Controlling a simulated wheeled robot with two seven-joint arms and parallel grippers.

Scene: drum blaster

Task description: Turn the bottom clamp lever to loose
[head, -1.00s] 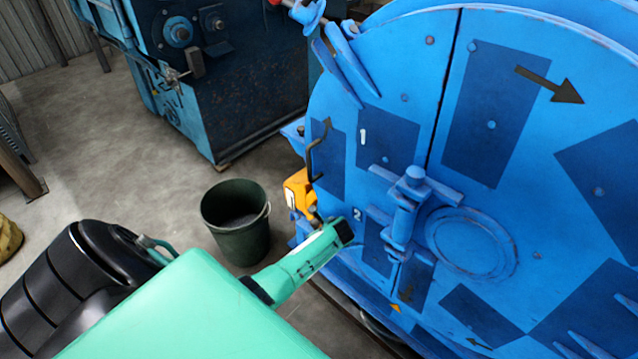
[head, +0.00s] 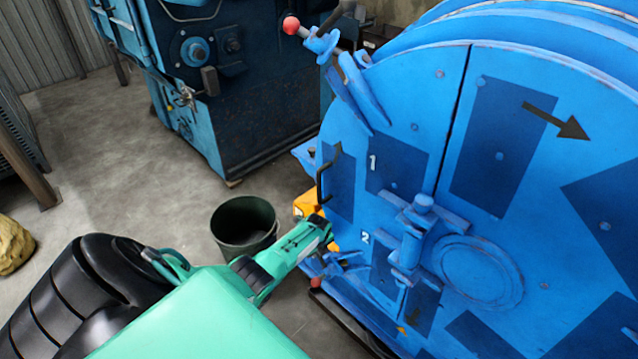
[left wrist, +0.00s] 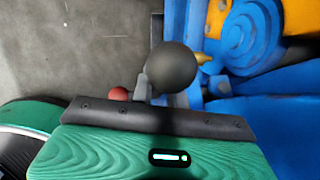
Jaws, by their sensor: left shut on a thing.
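The bottom clamp (head: 332,265) is a blue fitting with a red ball (head: 316,282) at the drum's lower left edge in the head view. My left gripper (head: 320,230) is just above this clamp. In the left wrist view a dark round knob (left wrist: 172,67) sits at my left gripper's fingers (left wrist: 162,92), which are shut on it. The red ball (left wrist: 119,93) shows lower left of the knob, partly hidden by the gripper body. The link from knob to clamp is hidden. My right gripper is not in view.
The upper clamp has a red ball (head: 291,25). A dark green bucket (head: 243,225) stands left of the gripper. A yellow thing (head: 305,203) is behind it.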

